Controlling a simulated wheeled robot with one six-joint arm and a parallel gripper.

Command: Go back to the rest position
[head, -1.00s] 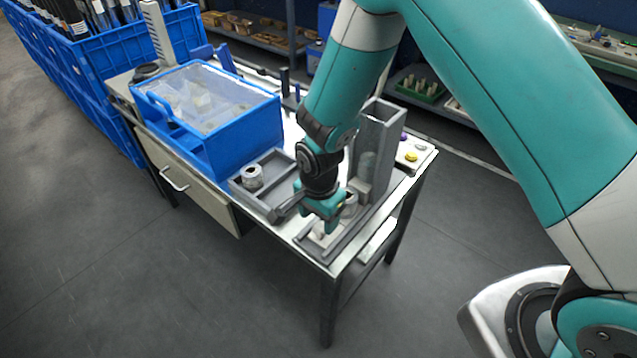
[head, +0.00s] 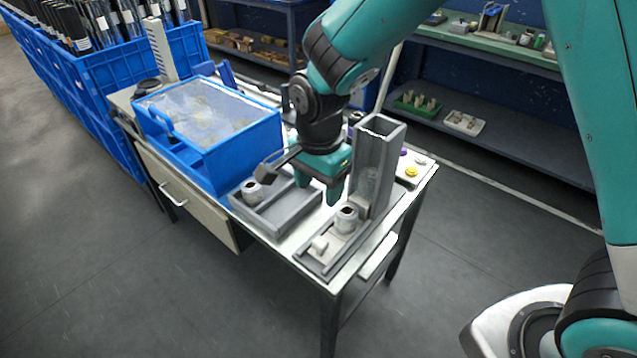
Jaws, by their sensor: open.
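My gripper (head: 318,196) is in the head view above the workbench, pointing down with its two teal fingers apart and nothing between them. It is over the gap between the grey tray on the left (head: 283,217) and the grey feeder with a tall chute (head: 376,165). A small grey-white roll (head: 252,194) stands at the left end of the tray. Another roll (head: 346,220) stands in the feeder channel at the foot of the chute, just right of my fingers and apart from them.
A blue machine box with a clear lid (head: 205,120) stands left of my gripper. Yellow and other buttons (head: 411,171) are at the bench's right edge. Blue crates (head: 95,85) line the left. Shelves (head: 490,125) stand behind. The floor in front is clear.

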